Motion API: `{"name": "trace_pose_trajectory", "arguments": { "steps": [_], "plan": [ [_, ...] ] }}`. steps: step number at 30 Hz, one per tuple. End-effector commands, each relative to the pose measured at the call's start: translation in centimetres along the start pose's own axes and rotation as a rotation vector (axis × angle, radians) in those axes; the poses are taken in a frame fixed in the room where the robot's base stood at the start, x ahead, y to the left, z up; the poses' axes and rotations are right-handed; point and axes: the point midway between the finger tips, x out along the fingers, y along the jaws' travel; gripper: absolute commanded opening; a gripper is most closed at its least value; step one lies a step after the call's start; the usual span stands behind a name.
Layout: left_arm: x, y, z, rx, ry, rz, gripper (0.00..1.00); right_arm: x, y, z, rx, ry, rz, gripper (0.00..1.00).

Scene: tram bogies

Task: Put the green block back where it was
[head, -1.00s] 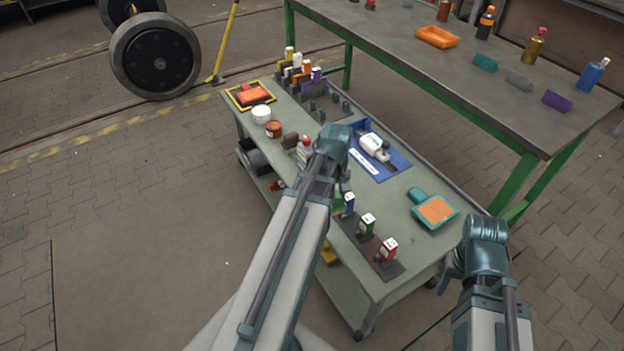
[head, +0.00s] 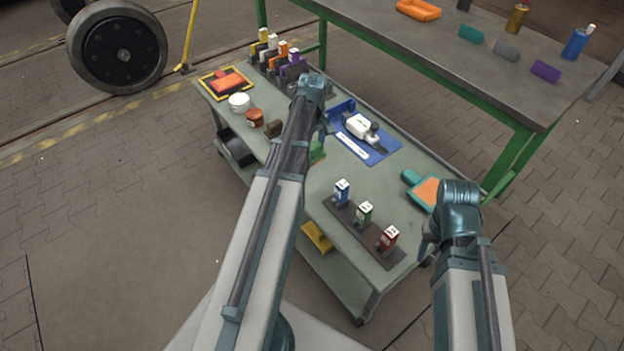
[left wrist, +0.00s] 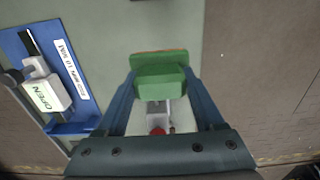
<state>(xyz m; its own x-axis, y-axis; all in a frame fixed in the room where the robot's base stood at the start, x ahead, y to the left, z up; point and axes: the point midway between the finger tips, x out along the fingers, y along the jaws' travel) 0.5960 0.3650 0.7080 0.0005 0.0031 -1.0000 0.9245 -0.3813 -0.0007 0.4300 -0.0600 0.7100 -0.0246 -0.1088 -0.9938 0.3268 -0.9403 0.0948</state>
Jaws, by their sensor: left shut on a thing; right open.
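My left gripper (left wrist: 160,92) is shut on the green block (left wrist: 160,72), which sits between its two blue fingers in the left wrist view. The block has a thin orange-brown far edge. In the head view only part of the green block (head: 317,153) shows, beside my left forearm and over the trolley top; the arm hides most of the gripper. I cannot tell its height above the surface. My right gripper (head: 430,243) is open and empty at the trolley's right end, near the teal-handled orange pad (head: 425,190).
A blue tray (head: 377,152) with a white tool lies behind. A white-and-red object (left wrist: 157,120) is close below the block. A white tub (head: 239,103) and brown jar (head: 255,118) stand left. Trolley top between is bare.

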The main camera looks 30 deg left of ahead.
Motion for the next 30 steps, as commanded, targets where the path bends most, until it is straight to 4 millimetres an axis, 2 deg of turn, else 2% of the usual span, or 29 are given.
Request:
{"name": "trace_pose_trajectory", "arguments": {
  "steps": [5, 15, 23, 30],
  "plan": [
    [1.2, -0.1, 0.1, 0.0, 0.0, 0.0, 0.25, 1.2, -0.1, -0.1, 0.0, 0.0, 0.0, 0.5],
    [6.2, -0.1, 0.1, 0.001, 0.0, 0.0, 0.25, 6.1, -0.6, -0.4, 0.0, 0.0, 0.0, 0.5],
    [6.4, -0.1, 0.1, 0.001, 0.0, 0.0, 0.25, 6.4, -0.6, -0.4, 0.0, 0.0, 0.0, 0.5],
    [9.0, -0.1, 0.1, 0.001, 0.0, 0.0, 0.25, 9.0, -0.8, -0.5, 0.0, 0.0, 0.001, 0.5]
  ]
}}
